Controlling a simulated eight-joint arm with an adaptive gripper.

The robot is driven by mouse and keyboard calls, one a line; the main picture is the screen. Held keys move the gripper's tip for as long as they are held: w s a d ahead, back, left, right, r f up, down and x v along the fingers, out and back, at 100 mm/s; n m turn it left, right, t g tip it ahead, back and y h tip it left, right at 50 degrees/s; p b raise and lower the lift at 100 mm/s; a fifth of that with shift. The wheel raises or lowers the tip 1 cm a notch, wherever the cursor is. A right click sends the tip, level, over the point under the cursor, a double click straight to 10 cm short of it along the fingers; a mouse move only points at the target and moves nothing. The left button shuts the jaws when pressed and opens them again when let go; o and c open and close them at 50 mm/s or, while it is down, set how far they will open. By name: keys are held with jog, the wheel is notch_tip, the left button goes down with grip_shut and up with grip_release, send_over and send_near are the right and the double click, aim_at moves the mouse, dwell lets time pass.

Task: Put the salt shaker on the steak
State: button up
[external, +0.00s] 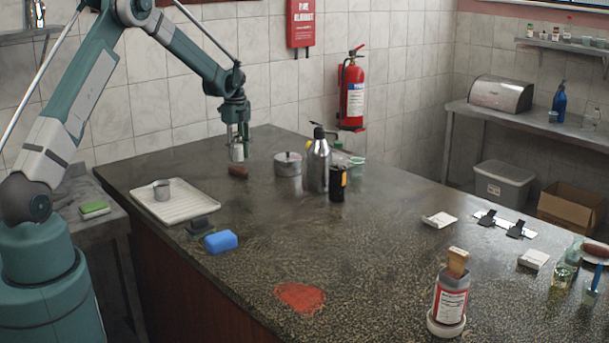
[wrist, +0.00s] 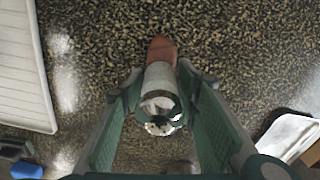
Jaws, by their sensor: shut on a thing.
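My gripper (external: 239,156) is shut on a small metallic cylinder, the salt shaker (external: 237,151), held above the far left part of the dark speckled counter. In the wrist view the pale shaker (wrist: 160,80) sits between the two green fingers of my gripper (wrist: 160,95). A flat red, meat-like piece, seemingly the steak (external: 300,297), lies near the counter's front edge, well away from my gripper. A small brown block-like thing (external: 238,171) lies just beyond the shaker's lower end; it also shows in the wrist view (wrist: 162,50). Whether the shaker touches it is unclear.
A blue block (external: 220,241) lies nearer. A lidded pot (external: 288,164), steel bottle (external: 318,162) and black can (external: 338,183) stand right of my gripper. The counter's middle is clear.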

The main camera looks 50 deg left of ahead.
jog(key=shift+f, duration=1.25)
jog(key=shift+f, duration=0.15)
jog(key=o, duration=1)
notch_tip(320, 180, up, 12)
jog(key=shift+r+b, duration=0.15)
jog(key=shift+b, duration=0.15)
